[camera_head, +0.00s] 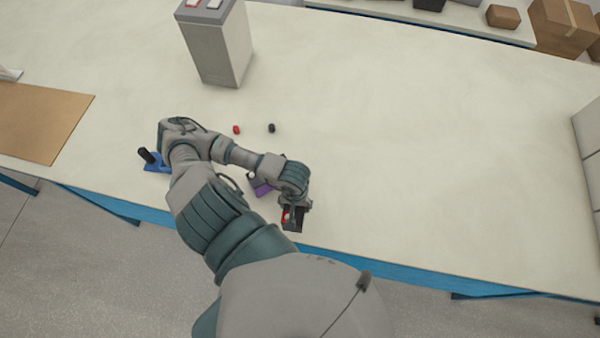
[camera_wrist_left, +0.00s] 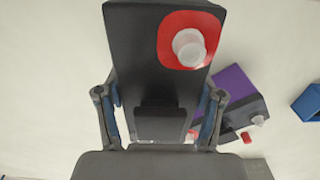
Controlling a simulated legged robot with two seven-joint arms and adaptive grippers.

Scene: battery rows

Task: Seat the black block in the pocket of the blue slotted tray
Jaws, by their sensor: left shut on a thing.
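My left gripper (camera_head: 294,213) is above the table's near edge, shut on a black block (camera_head: 293,222). In the left wrist view the block (camera_wrist_left: 140,70) fills the space between my fingers (camera_wrist_left: 158,95); a red patch with a pale round stub marks its far end. A blue tray (camera_head: 160,168) lies left of my arm, partly hidden by it, with a black upright piece (camera_head: 146,155) at its left end. A blue piece, probably this tray (camera_wrist_left: 308,104), is cut off at the wrist view's right edge. Its pocket cannot be made out. My right gripper is not in view.
A purple piece (camera_head: 261,188) lies beside my wrist; in the wrist view it (camera_wrist_left: 234,85) adjoins a dark block (camera_wrist_left: 240,115). Small red (camera_head: 236,129) and black (camera_head: 271,128) pieces lie beyond. A grey box (camera_head: 217,48) stands behind.

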